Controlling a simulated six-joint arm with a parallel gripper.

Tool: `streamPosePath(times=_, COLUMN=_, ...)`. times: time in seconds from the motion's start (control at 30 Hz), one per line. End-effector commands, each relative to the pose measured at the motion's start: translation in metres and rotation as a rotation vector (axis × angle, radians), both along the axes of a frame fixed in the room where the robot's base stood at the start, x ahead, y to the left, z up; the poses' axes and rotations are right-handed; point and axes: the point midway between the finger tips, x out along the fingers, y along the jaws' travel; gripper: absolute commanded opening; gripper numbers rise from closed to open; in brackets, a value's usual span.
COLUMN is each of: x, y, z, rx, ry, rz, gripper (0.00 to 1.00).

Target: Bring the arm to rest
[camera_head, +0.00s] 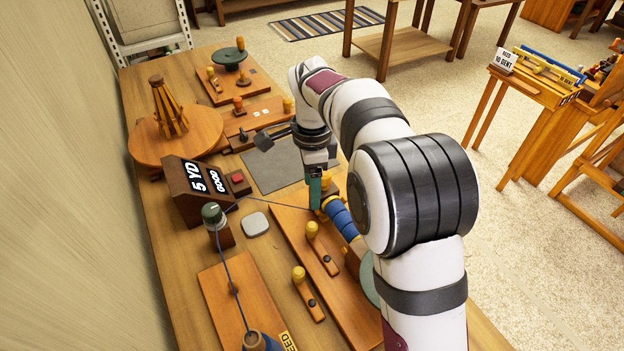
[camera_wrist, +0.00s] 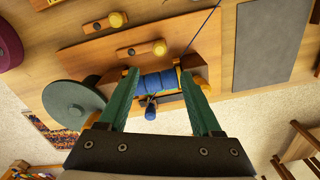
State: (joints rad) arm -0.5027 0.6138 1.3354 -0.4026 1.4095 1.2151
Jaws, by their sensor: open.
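My gripper (camera_wrist: 163,105) is open, its two green fingers spread apart in the wrist view. Between and beyond the fingers is a spool wound with blue yarn (camera_wrist: 160,80), set in a wooden winder. My arm covers part of the winder there. I cannot tell whether the fingers touch the spool.
A counter box (camera_head: 196,192) reading "5 YD GOOD" stands left on the bench. Blue yarn runs from a tension post (camera_head: 214,217) to the winder. A grey mat (camera_head: 275,168) lies clear behind. A round wooden stand (camera_head: 170,138) and knobbed boards are farther back.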

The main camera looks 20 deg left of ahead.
Motion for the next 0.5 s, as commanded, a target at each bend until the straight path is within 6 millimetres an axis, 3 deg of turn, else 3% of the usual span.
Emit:
streamPosePath(times=0.17, x=0.0, y=0.0, z=0.0153, rx=0.0, ry=0.0, rz=-0.001, gripper=0.66)
streamPosePath(times=0.5, x=0.0, y=0.0, z=0.0157, rx=0.0, ry=0.0, rz=0.0, gripper=0.66)
